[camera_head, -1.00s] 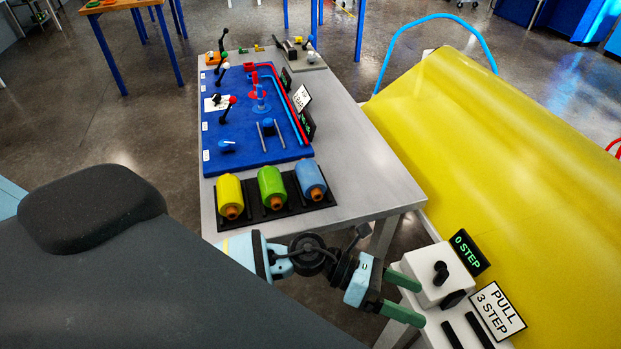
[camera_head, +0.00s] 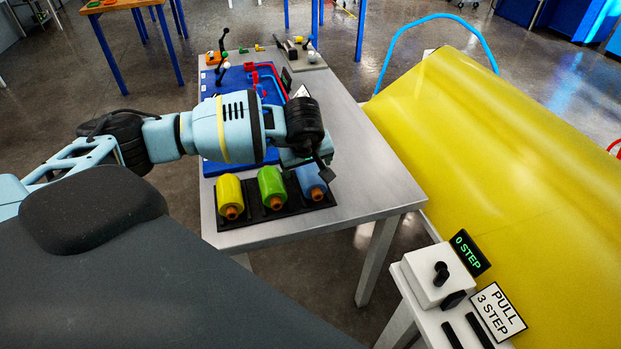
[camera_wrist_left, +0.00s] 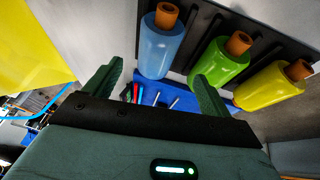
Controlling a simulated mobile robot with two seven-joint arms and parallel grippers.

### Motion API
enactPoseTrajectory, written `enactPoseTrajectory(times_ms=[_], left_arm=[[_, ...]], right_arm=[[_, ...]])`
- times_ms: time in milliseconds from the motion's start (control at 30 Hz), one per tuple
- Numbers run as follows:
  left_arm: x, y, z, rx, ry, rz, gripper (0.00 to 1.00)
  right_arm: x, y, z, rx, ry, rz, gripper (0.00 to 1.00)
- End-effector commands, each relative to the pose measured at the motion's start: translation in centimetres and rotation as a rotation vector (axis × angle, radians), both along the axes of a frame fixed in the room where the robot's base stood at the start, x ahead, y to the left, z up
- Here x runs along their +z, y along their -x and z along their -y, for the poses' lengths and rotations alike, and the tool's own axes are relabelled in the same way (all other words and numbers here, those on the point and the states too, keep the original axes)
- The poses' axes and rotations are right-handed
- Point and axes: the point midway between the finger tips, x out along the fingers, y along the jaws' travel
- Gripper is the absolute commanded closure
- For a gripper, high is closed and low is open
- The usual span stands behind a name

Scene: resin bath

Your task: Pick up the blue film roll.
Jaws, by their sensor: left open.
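The blue film roll (camera_head: 311,178) lies in the right-hand place of a black holder (camera_head: 281,212) at the near end of the grey table, its orange-brown core end facing me. My left gripper (camera_wrist_left: 156,84) is open and empty. In the left wrist view the blue roll (camera_wrist_left: 160,50) shows between and beyond the two green fingers, apart from them as far as I can tell. In the head view my left wrist hangs just behind the roll and covers its far end; the fingers are hidden there. My right gripper is not in view.
A green roll (camera_head: 271,187) and a yellow roll (camera_head: 230,195) lie left of the blue one. A blue board (camera_head: 212,168) with levers and pipes lies behind, partly hidden by my arm. A yellow sheet (camera_head: 480,170) and a white control box (camera_head: 436,274) stand at right.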

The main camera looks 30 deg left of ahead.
Motion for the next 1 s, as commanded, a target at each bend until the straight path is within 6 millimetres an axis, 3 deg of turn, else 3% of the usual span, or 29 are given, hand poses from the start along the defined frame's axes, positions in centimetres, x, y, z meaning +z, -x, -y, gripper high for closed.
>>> enactPoseTrajectory(times_ms=[267,467,800,1000], left_arm=[[-2.3,-0.8,-0.3,0.002,0.005,-0.004,0.17],[-2.7,-1.0,-0.3,0.000,0.006,-0.001,0.17],[-6.6,-2.7,-0.9,0.002,0.006,-0.004,0.17],[-7.2,-3.0,-1.0,0.000,0.007,-0.001,0.17]], right_arm=[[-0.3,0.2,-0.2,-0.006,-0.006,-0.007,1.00],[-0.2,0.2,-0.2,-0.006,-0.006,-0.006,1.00],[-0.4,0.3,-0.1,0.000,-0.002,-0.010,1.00],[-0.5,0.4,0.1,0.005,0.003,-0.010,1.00]])
